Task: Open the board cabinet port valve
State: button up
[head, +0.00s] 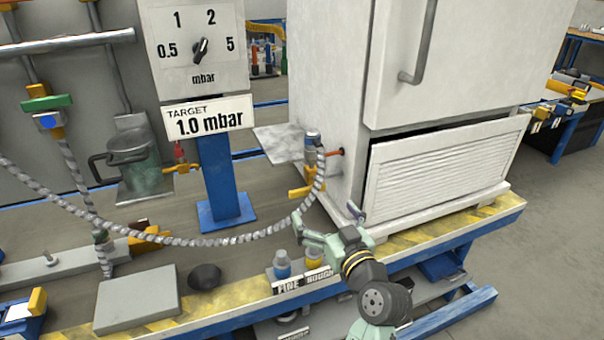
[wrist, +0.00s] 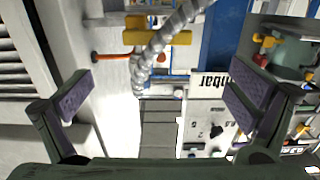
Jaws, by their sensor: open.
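The white board cabinet (head: 345,85) stands on the bench at the middle right. On its left side is the port with a grey fitting (head: 312,145), a red-orange stub and a yellow valve handle (head: 301,190). In the wrist view, yellow valve parts (wrist: 165,38) show at the top, partly covered by the braided hose (wrist: 170,30). My gripper (head: 328,224) is open and empty, low in front of the cabinet, below and slightly right of the handle and apart from it. Its two fingers are spread wide in the wrist view (wrist: 160,97).
The braided hose (head: 215,241) sags from the port across to the left. A sign reading TARGET 1.0 mbar (head: 208,118) hangs under a dial on a blue post (head: 222,175). Blue and yellow-capped bottles (head: 282,264) stand at the bench's front edge, left of my gripper.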

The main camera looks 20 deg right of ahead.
aim_at(309, 189)
jog(key=w+p, duration=0.2)
jog(key=w, duration=0.8)
jog(key=shift+w, duration=0.2)
jog(key=shift+c, duration=0.6)
jog(key=c, duration=1.6)
jog(key=shift+o, duration=0.2)
